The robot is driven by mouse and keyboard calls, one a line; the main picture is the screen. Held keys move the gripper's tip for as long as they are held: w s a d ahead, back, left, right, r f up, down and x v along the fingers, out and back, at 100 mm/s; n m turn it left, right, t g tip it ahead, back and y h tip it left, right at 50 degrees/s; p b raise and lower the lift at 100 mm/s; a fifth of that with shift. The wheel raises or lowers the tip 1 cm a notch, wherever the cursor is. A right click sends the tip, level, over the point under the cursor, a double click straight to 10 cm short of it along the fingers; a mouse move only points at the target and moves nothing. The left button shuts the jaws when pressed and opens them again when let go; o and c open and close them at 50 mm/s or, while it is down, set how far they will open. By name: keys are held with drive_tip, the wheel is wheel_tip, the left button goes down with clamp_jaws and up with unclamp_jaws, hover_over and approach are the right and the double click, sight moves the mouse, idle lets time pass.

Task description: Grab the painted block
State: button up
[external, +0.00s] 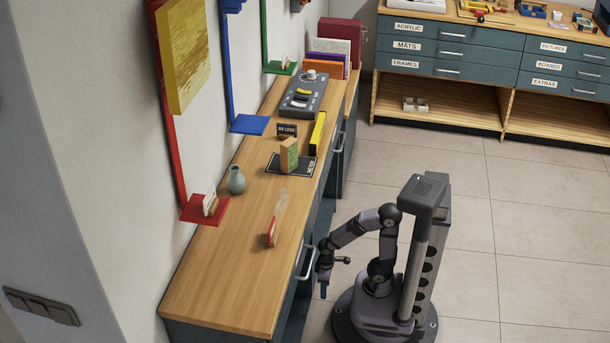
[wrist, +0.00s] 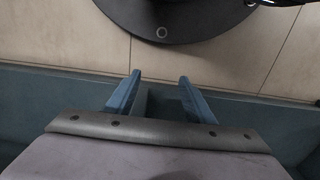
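A block with a green face and a wooden-coloured side (external: 289,155) stands upright on a black mat (external: 280,171) on the wooden counter (external: 232,268); it looks like the painted block. A small red piece (external: 271,234) stands nearer on the same counter. My gripper (external: 324,288) hangs low beside the counter's front, off its right edge and well away from the block. In the wrist view my gripper (wrist: 160,80) is open, its two blue fingers apart with nothing between them. The block does not show in the wrist view.
A green-grey vase (external: 236,181) stands left of the mat. A small dark sign (external: 287,130), a yellow-and-black bar (external: 318,133) and a grey control box (external: 303,95) stand behind. Red (external: 190,211) and blue (external: 249,124) wall shelves overhang the counter. Its near end is clear.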

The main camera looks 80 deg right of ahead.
drive_tip(key=o, duration=0.4)
drive_tip(key=shift+c, duration=0.2)
